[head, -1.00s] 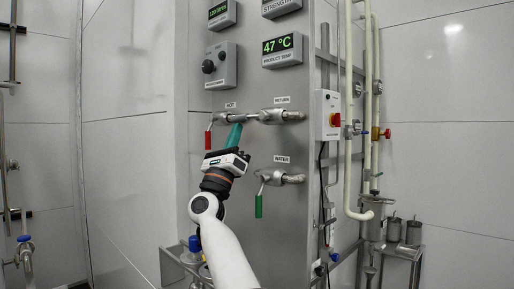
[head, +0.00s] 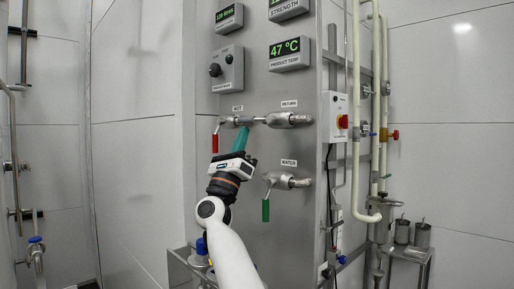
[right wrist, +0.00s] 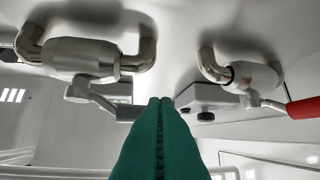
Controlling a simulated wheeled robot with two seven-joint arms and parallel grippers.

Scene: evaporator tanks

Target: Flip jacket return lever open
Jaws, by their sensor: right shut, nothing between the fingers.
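The return valve (head: 288,120) is on the steel panel, under its RETURN label. Its lever (head: 259,120) lies about level, pointing left. In the right wrist view the return valve (right wrist: 82,57) is at the upper left, and its grey lever (right wrist: 108,103) runs to the fingertips. My right gripper (head: 243,131) is shut and empty, its teal fingers pointing up just below the lever's free end. In the wrist view the fingertips (right wrist: 160,101) overlap the lever's end; I cannot tell if they touch. My left gripper is not in view.
The hot valve (head: 230,121) with a red handle (head: 215,143) is just left of the fingers. The water valve (head: 287,181) with a hanging green handle (head: 266,210) is below right. A control box (head: 335,117) and pipes stand at the right.

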